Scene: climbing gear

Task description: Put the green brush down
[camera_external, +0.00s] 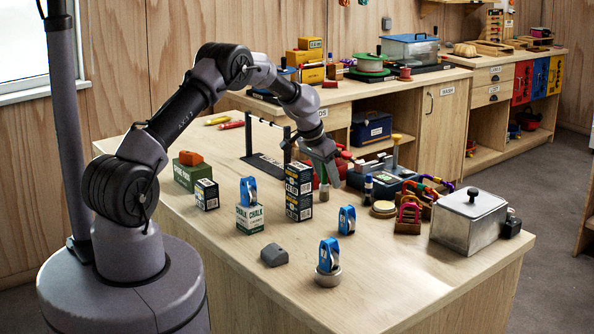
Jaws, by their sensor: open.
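My gripper (328,177) points down over the middle of the wooden table, just behind and right of a stack of black boxes (299,192). It is open. A small slim upright item (324,196) with a greenish top shows just below the fingers, beside the black boxes. It may be the green brush, but it is too small to be sure. I cannot tell whether it stands on the table or touches the fingers.
Blue-and-white items stand on a chalk box (250,219), on a round tin (328,275) and on the table (420,290). A grey block (274,257) lies in front. A metal box (467,221) and colored carabiners (410,212) are right. The front right tabletop is clear.

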